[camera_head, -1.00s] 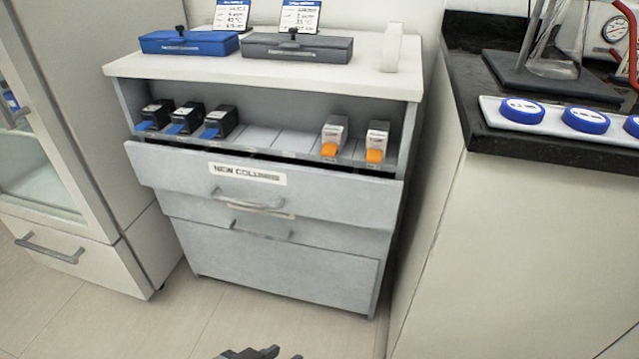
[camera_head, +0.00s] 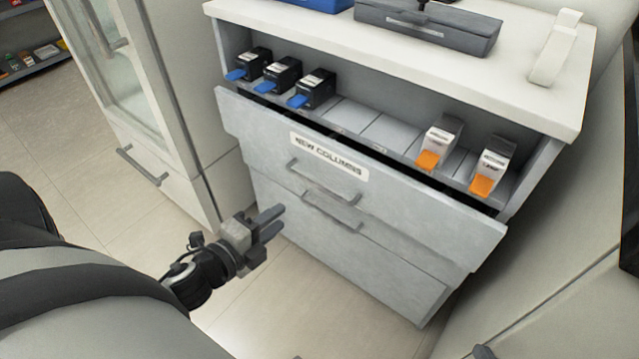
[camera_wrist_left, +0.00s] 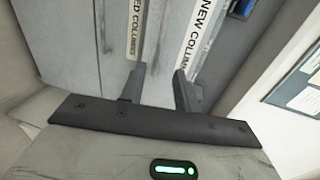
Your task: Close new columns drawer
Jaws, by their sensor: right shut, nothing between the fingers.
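The new columns drawer (camera_head: 400,205) is the upper grey drawer and stands partly pulled out, with a dark gap along its top edge. Its white label (camera_head: 328,156) and bar handle (camera_head: 322,182) face me. My left gripper (camera_head: 277,220) is in front of the drawers, left of and below the handle, with its fingers apart and empty. In the left wrist view the gripper (camera_wrist_left: 160,88) is open towards the drawer fronts, and the NEW COLUMNS label (camera_wrist_left: 203,35) shows beyond the right finger. Only a small grey tip of my right gripper (camera_head: 484,351) shows at the bottom edge.
A lower drawer with its own handle (camera_head: 331,211) lies beneath. Black-and-blue cartridges (camera_head: 282,74) and orange-tipped boxes (camera_head: 439,142) stand on the shelf above. A glass-door cabinet (camera_head: 150,110) is at left. The floor before the drawers is clear.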

